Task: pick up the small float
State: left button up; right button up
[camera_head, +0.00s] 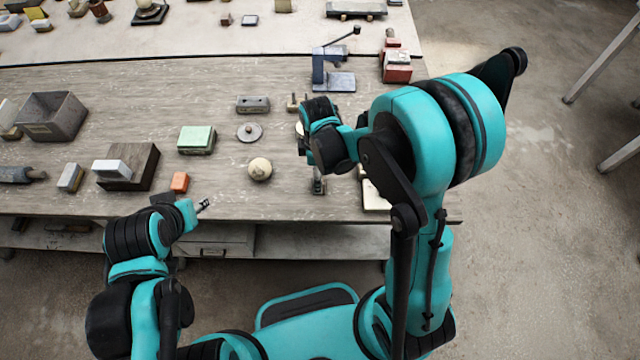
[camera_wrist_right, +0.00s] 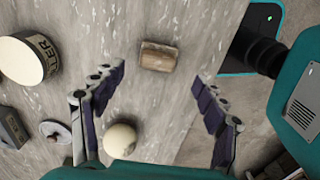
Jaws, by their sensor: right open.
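A small brown wooden block (camera_wrist_right: 158,56), which looks like the small float, lies on the table in the right wrist view. It sits between and just beyond the fingertips of my right gripper (camera_wrist_right: 159,82), apart from both. That gripper is open and empty above the table. In the head view the right gripper (camera_head: 318,182) points down near the table's front edge, and my arm and gripper seem to hide the block. My left gripper (camera_head: 203,205) is near the front edge at the left, holding nothing that I can see; its jaw opening is too small to judge.
A cream sphere (camera_head: 260,169) lies left of the right gripper, with a grey disc (camera_head: 249,131) behind it. The sphere also shows near one finger in the wrist view (camera_wrist_right: 120,140). A labelled white tub (camera_wrist_right: 28,60) stands farther back.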

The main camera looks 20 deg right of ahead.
jog(key=f, duration=0.2)
jog(key=f+b, duration=0.2)
jog(key=f, duration=0.1)
jog(key=shift+w+d+f, duration=0.15)
jog(key=shift+d+f, duration=0.1)
jog(key=shift+f, duration=0.1)
jog(key=c, duration=1.2)
